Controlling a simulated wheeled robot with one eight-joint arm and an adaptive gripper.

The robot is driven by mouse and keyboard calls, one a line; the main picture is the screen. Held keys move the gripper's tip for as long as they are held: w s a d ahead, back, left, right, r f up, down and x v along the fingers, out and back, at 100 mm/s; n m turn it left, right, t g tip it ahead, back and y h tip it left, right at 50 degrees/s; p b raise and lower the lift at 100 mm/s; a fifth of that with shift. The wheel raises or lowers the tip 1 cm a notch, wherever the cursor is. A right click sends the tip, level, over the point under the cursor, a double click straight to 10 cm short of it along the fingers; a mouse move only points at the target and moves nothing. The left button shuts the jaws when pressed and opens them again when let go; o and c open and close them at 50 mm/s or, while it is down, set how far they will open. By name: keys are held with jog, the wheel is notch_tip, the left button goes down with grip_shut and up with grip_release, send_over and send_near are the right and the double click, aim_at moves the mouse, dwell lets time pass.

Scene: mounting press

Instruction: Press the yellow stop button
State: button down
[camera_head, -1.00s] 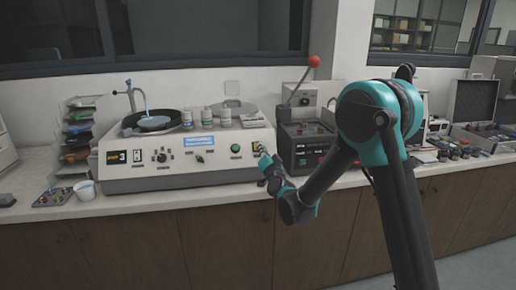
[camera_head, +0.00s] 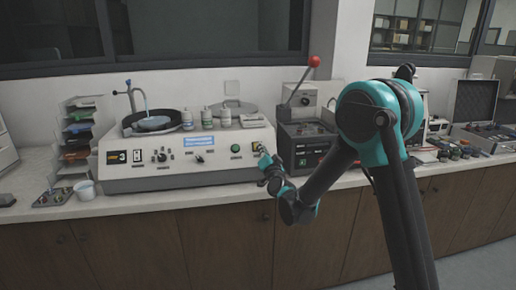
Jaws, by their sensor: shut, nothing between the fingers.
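The cream machine (camera_head: 190,171) with a blue display stands on the counter. A small yellow part (camera_head: 257,146) shows at the right end of its front panel, just above my gripper. It is the only yellow part near my gripper, and my gripper partly hides it. My gripper (camera_head: 263,156) is shut and empty, close in front of the panel's right end. I cannot tell whether its tip touches the yellow part. A green button (camera_head: 235,148) sits to the left of it on the same panel.
A dark press (camera_head: 303,155) with a red-knobbed lever stands right of the machine, close to my arm. A white cup (camera_head: 84,191) and a tray rack (camera_head: 76,135) stand at the left. Bottles stand on top of the machine.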

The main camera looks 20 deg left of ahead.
jog(key=shift+w+a+f, duration=0.1)
dwell(0.3)
jog(key=shift+w+a+f, duration=0.1)
jog(key=shift+w+f, duration=0.05)
jog(key=shift+w, duration=0.05)
jog(key=shift+s, duration=0.25)
dwell(0.4)
jog(key=shift+r, duration=0.2)
jog(key=s+d+r, duration=0.2)
jog(key=s+r, duration=0.1)
jog(key=s, duration=0.1)
jog(key=shift+d+r, duration=0.25)
jog(key=shift+d, duration=0.15)
jog(key=shift+s, duration=0.1)
dwell(0.6)
